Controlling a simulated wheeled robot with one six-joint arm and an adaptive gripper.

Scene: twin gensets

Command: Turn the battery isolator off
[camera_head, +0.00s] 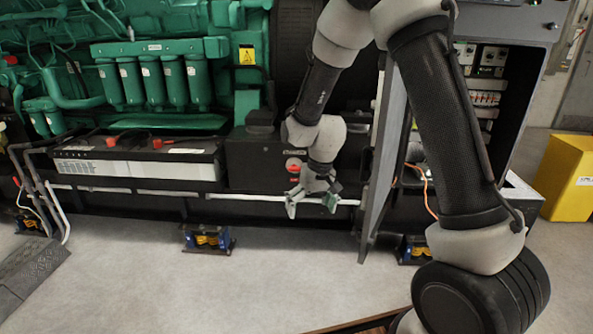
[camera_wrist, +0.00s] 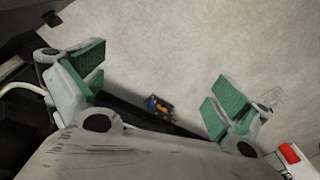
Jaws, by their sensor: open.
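The battery isolator shows as a small red switch (camera_head: 293,166) on the front of a black box (camera_head: 252,165), beside my wrist in the head view. My wrist and gripper partly cover that spot, so the angle of its handle cannot be told. My gripper (camera_head: 311,204) is open and empty, in front of the box and a little below and right of the red switch.
A battery (camera_head: 140,160) with red terminal caps stands left of the box. The green engine (camera_head: 160,70) rises behind. An open grey panel door (camera_head: 385,150) stands close right of my gripper. A yellow bin (camera_head: 570,180) is far right.

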